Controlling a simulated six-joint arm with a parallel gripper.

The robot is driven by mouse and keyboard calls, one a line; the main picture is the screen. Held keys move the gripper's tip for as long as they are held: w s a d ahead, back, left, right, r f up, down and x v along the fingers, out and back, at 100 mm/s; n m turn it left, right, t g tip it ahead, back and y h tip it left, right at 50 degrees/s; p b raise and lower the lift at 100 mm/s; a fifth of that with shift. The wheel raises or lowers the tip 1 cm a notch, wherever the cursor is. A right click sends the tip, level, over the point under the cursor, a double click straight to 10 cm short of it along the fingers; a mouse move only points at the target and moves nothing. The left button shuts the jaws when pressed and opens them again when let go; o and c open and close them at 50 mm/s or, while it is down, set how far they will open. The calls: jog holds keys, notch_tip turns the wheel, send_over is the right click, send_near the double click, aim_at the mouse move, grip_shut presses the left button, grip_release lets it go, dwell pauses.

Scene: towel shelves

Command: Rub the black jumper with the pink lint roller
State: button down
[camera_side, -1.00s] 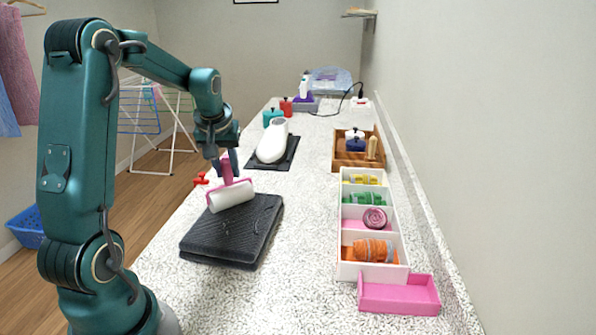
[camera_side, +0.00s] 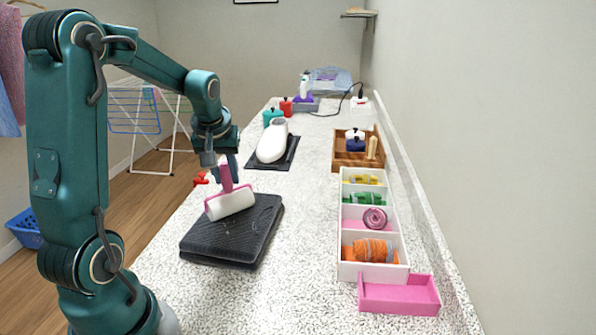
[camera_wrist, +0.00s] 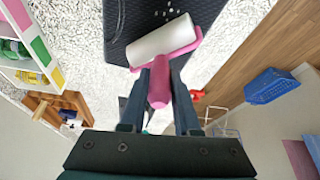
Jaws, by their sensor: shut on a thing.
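The black jumper (camera_side: 238,238) lies folded flat on the speckled counter, near the front in the side view. It also shows at the top of the wrist view (camera_wrist: 143,14), with small white specks on it. My gripper (camera_side: 226,176) is shut on the pink handle of the lint roller (camera_side: 231,205). In the wrist view the pink handle sits between my two fingers, and the white roller (camera_wrist: 162,42) lies over the jumper's near edge. The roller appears to touch the jumper's far-left part, but exact contact is hard to tell.
A white divided box (camera_side: 347,224) with thread spools and a pink tray (camera_side: 398,308) stand right of the jumper. A wooden box (camera_side: 340,160), a white iron (camera_side: 272,141) on a dark mat, and a small red object (camera_side: 200,179) lie farther back. Counter between is clear.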

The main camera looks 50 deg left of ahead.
jog(key=shift+s+d, duration=1.15)
jog(key=shift+s, duration=0.2)
jog(key=shift+s+d, duration=1.15)
jog(key=shift+s, duration=0.15)
notch_tip(320, 180, up, 8)
jog(key=shift+r, duration=0.15)
jog(key=shift+s+d, duration=0.15)
